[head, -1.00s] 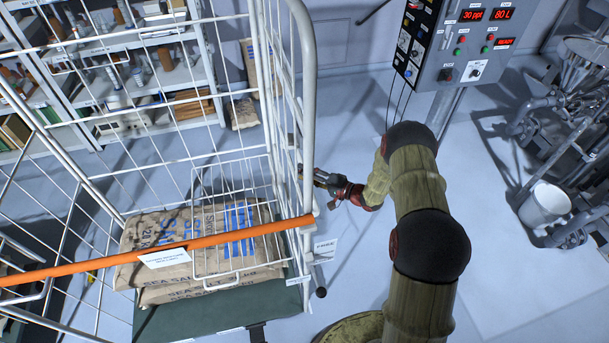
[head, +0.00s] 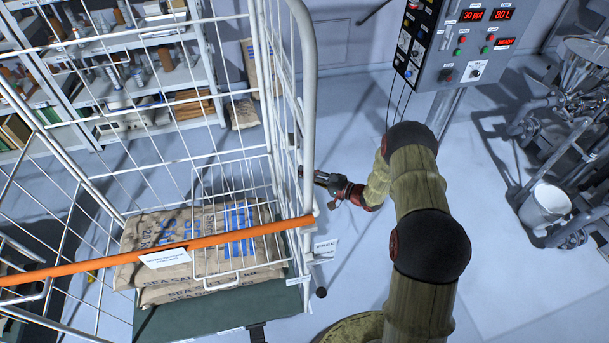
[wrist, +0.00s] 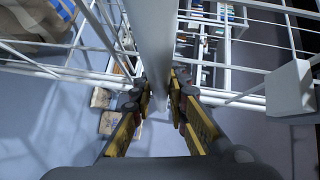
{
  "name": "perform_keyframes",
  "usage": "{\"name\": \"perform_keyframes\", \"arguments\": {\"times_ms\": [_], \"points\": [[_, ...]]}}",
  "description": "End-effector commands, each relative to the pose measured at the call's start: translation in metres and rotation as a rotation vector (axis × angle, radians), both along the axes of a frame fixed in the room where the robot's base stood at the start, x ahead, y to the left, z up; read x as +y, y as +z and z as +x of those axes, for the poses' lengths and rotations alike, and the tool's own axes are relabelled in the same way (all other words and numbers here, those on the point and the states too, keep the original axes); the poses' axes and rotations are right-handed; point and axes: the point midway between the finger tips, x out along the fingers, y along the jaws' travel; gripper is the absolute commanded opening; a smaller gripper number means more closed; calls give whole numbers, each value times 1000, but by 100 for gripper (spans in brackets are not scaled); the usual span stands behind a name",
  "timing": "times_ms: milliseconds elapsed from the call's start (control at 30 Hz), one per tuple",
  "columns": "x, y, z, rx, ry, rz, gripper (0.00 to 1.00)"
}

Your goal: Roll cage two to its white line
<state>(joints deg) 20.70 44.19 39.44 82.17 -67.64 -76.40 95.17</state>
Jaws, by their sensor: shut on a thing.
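The white wire roll cage (head: 309,130) stands in the left half of the head view, with sacks of sea salt (head: 170,235) on its green base (head: 220,312). An orange bar (head: 150,252) with a paper label runs across its near side. My gripper (head: 318,177) is at the cage's right side. In the wrist view my gripper (wrist: 161,95) is shut on a thick white upright tube (wrist: 150,40) of the cage. The white line is not visible, and I see no cage number I can read.
Shelves (head: 150,90) with bottles and boxes stand behind the cage. A control panel (head: 455,45) on a post reads "30 ppt", "80 L" and "READY". A white bucket (head: 545,205) and pipework (head: 580,120) stand at the right.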

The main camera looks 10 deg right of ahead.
Motion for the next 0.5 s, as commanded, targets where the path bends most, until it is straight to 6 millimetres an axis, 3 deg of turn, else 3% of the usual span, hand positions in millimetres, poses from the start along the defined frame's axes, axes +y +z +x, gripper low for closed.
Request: {"name": "perform_keyframes", "arguments": {"times_ms": [300,500], "points": [[-2,-1,-1,3,-2,1,0],[-19,-2,0,4,-7,0,0]]}}
